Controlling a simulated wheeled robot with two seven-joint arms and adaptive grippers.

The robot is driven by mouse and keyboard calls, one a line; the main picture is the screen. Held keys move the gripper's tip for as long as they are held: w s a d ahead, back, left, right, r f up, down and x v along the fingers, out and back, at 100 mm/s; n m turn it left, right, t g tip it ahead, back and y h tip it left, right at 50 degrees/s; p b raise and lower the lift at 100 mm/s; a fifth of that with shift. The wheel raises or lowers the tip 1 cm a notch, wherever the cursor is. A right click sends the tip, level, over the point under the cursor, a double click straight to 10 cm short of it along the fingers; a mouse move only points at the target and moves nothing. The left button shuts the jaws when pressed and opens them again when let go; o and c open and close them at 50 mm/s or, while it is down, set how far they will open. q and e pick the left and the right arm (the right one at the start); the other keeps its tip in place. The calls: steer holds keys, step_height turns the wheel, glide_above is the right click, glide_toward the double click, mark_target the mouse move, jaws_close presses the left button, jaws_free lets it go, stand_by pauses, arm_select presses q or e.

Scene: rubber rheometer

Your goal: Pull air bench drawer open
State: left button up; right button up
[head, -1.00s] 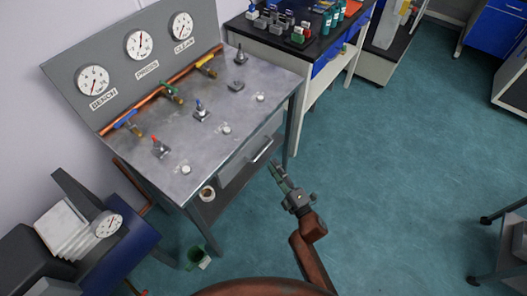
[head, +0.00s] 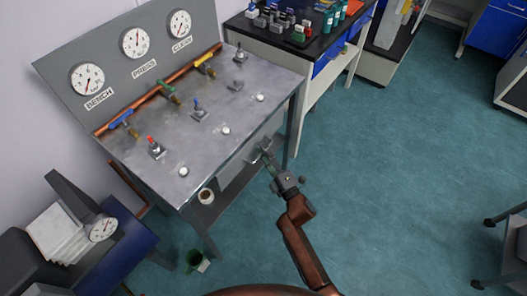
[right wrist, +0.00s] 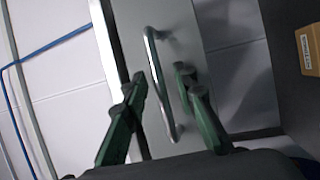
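The air bench (head: 215,135) is a grey metal table with a gauge panel behind it. Its drawer (head: 236,172) sits under the top on the front side, partly hidden by the bench edge and my gripper. My right gripper (head: 266,156) is at the drawer front. In the right wrist view the silver bar handle (right wrist: 160,85) runs between the two green fingers of the gripper (right wrist: 160,90). The fingers are apart, with a visible gap to the handle. The drawer front (right wrist: 200,25) shows behind the handle. My left gripper is not in view.
Valves with coloured handles (head: 120,120) and white knobs (head: 226,131) are on the bench top. Open floor (head: 400,170) lies to the right.

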jaws_close()
stand_by(0.6)
